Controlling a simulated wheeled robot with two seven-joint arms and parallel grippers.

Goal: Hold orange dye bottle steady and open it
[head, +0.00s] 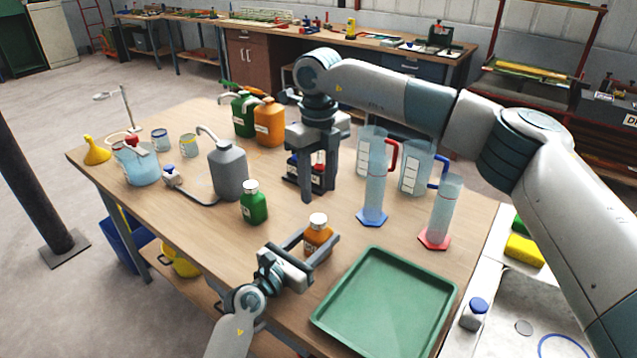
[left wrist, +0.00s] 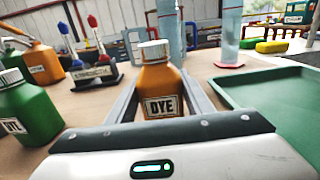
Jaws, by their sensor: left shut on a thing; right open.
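The orange dye bottle (head: 317,232) stands upright on the wooden table near its front edge, with its white cap (head: 318,219) on. My left gripper (head: 320,240) is shut on the bottle's body, one finger on each side. The bottle shows in the left wrist view (left wrist: 160,92) with its DYE label facing the palm. My right gripper (head: 312,180) is open and points down, above and behind the bottle, clear of it. It is in front of a small dark rack (head: 292,172), which it partly hides.
A green dye bottle (head: 252,205) stands left of the orange one. A green tray (head: 388,308) lies to the right. Tall cylinders with a blue base (head: 372,217) and a red base (head: 435,240) stand behind. A grey wash bottle (head: 228,170) stands further left.

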